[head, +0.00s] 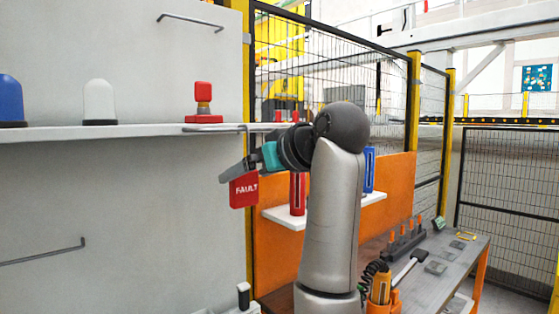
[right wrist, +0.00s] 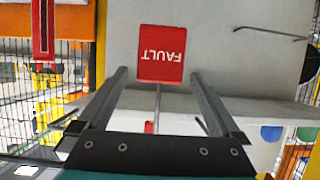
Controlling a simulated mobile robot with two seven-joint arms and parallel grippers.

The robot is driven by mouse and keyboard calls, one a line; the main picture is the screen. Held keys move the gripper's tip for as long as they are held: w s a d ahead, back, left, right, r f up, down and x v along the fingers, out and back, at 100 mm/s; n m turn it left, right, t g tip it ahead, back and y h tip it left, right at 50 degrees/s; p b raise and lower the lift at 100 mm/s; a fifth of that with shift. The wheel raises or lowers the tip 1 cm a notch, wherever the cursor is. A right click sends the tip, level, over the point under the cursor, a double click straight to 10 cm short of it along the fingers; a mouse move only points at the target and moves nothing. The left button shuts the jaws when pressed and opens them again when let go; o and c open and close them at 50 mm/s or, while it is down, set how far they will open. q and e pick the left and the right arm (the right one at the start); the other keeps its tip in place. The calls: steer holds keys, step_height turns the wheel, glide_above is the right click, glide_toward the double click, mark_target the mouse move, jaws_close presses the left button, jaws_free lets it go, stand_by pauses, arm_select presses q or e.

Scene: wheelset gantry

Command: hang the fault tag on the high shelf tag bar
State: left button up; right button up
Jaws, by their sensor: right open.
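The red fault tag (head: 244,190) shows just below my right gripper (head: 226,177) in the head view, its top edge partly behind a finger. In the right wrist view the tag (right wrist: 161,54) is upside down, beyond and between the fingertips of my right gripper (right wrist: 157,72). The jaws are spread, with neither finger seen touching it. A thin grey rod, which looks like the tag bar (right wrist: 157,103), runs from the shelf side toward the tag. In the head view the bar (head: 215,129) is at the high shelf's edge (head: 130,131). I cannot tell whether the tag hangs on it. My left gripper is out of view.
A red beacon (head: 203,104), a white dome (head: 99,101) and a blue dome (head: 10,100) stand on the shelf. Wire hooks stick out of the wall above (head: 190,21) and below (head: 45,252). An orange panel (head: 275,250) and a workbench (head: 440,262) lie to the right.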

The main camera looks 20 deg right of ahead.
steer(key=shift+p+v, duration=1.65)
steer(key=shift+v, duration=4.9)
step_height(320, 180, down, 31)
steer(key=s+a+m+g+h, duration=0.2)
steer(key=g, duration=0.3)
steer(key=s+f+g+h, duration=0.2)
steer(key=s+f+g, duration=0.2)
steer(key=s+f, duration=1.65)
step_height(320, 180, down, 27)
steer(key=s+g+b, duration=0.2)
steer(key=s+b, duration=0.1)
steer(key=b, duration=0.3)
steer(key=s+d+f+b, duration=0.2)
steer(key=s+f+b, duration=0.3)
steer(key=s+f, duration=1)
step_height(320, 180, down, 3)
steer(key=shift+g+h, duration=0.3)
steer(key=shift+g, duration=0.1)
